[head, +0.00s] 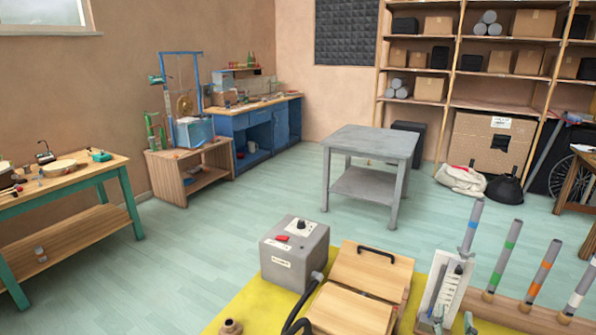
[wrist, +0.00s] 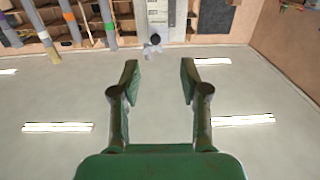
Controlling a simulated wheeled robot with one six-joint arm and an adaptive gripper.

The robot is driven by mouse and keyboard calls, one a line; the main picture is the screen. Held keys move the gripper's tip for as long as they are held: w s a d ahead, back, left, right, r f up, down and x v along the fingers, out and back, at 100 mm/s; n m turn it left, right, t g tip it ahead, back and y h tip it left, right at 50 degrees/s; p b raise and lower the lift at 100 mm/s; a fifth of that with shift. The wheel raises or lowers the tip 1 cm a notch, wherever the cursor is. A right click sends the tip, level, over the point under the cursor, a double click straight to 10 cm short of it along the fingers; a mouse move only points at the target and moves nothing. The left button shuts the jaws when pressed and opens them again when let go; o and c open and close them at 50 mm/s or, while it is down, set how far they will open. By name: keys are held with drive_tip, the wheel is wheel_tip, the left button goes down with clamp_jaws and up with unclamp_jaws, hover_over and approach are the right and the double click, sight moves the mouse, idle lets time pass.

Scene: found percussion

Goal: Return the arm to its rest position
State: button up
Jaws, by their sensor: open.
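My gripper (wrist: 159,78) shows in the wrist view as two green fingers spread apart with nothing between them. Its green body fills the bottom middle of that view. The wrist view looks upside down, with bright ceiling lights (wrist: 58,127) below and shelving at the top. My gripper and arm do not show in the head view, so where they stand over the bench cannot be told from there.
Close in front are a grey control box (head: 294,255), a wooden box with a black handle (head: 370,272), a white lever panel (head: 446,285) and several upright banded tubes (head: 505,255). A grey table (head: 371,138) stands beyond. Pale green floor (head: 165,250) lies open at left.

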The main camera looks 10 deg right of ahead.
drive_tip(key=s+a+f+n+y, duration=0.55)
drive_tip(key=s+a+f, duration=0.75)
drive_tip(key=s, duration=0.4)
drive_tip(key=s+a+r+y, duration=0.1)
drive_tip(key=s+a+y, duration=0.1)
drive_tip(key=s, duration=0.9)
drive_tip(key=s+a+r+y, duration=0.1)
drive_tip(key=s+a+y, duration=0.1)
drive_tip(key=s, duration=0.9)
drive_tip(key=shift+a+n, duration=0.45)
drive_tip(key=shift+a, duration=0.35)
